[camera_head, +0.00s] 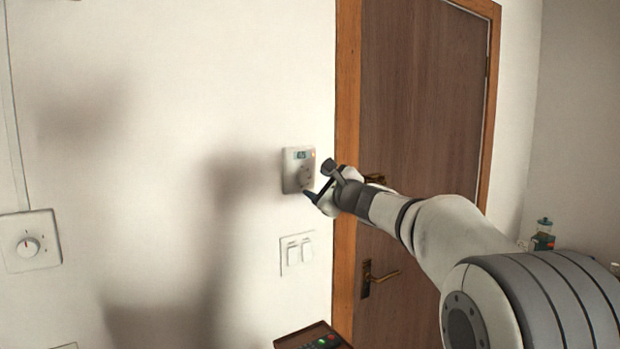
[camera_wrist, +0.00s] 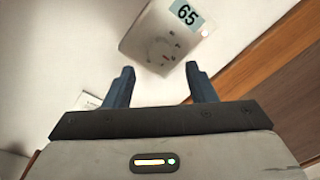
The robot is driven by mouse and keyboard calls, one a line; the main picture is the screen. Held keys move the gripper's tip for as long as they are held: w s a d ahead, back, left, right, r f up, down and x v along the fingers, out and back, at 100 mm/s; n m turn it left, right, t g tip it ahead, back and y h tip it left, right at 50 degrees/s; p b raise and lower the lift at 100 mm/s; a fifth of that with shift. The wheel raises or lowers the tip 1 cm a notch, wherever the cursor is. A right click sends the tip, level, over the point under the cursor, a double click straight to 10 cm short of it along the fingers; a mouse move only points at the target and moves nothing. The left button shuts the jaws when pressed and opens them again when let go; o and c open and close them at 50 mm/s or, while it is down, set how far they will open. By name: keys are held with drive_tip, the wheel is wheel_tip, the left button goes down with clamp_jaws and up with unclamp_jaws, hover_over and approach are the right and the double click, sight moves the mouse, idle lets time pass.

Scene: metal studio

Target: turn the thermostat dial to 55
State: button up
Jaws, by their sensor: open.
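The thermostat (camera_head: 298,170) is a pale box on the white wall, left of the door frame. It also shows in the wrist view (camera_wrist: 187,47), tilted in the picture, with a display (camera_wrist: 186,13) reading 65 and a small light beside it. Its round dial (camera_wrist: 160,50) sits below the display, pale with dark marks around it. My gripper (camera_wrist: 160,75) is open and empty, its two dark blue fingers spread just short of the dial, one on either side of it in the picture. In the head view my gripper (camera_head: 318,183) is close to the thermostat's right side; contact cannot be told.
Light switches (camera_head: 297,254) are on the wall below the thermostat. Another wall dial (camera_head: 29,244) is at the far left. A brown door (camera_head: 420,110) with a handle (camera_head: 378,277) stands behind my arm. A small surface with a dark remote-like object (camera_head: 325,342) is at the bottom.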

sight(306, 180)
drive_tip(key=p+x, duration=0.1)
drive_tip(key=x, duration=0.4)
drive_tip(key=c, duration=0.9)
drive_tip(key=shift+a, duration=0.15)
drive_tip(key=shift+c, duration=0.4)
drive_tip(key=shift+f, duration=0.1)
drive_tip(key=shift+f, duration=0.1)
